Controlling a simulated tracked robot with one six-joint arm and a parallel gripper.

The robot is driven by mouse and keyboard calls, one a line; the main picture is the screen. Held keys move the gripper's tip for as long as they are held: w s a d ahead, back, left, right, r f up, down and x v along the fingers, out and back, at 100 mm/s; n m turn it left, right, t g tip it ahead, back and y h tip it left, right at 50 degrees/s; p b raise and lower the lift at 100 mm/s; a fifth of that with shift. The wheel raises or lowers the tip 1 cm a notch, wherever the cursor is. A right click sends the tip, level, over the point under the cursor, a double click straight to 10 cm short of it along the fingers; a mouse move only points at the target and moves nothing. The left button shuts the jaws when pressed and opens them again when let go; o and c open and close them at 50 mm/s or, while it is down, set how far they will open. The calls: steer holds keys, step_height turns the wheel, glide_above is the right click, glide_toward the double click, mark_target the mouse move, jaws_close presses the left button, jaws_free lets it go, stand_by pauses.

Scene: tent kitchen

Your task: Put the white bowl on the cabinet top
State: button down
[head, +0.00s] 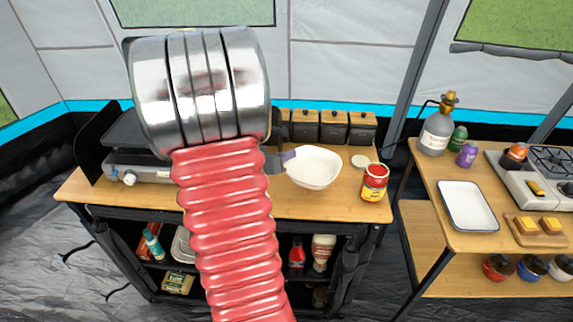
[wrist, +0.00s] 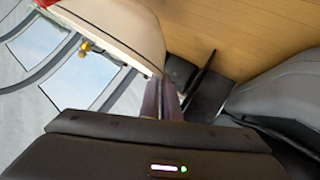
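The white bowl (head: 315,168) is over the right part of the wooden cabinet top (head: 330,207), left of a red can, in the head view. My gripper (head: 284,158) is at the bowl's left rim, its fingers close together and shut on it. In the wrist view the bowl (wrist: 110,25) fills the upper left, its edge running down to my gripper's fingertips (wrist: 170,88). Whether the bowl's base touches the wood or hangs just above it, I cannot tell. My red ribbed arm hides the middle of the cabinet.
A red can (head: 374,182) stands close right of the bowl, with a pale round lid (head: 360,161) behind it. Several wooden-lidded canisters (head: 333,127) line the back. A stove (head: 140,166) is at the left. A side table at right holds a white tray (head: 467,206).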

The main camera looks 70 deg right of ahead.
steer(key=shift+f, duration=1.75)
steer(key=shift+f, duration=0.1)
steer(key=c, duration=2)
jaws_free()
steer(key=v, duration=1.2)
steer(key=shift+s, duration=0.1)
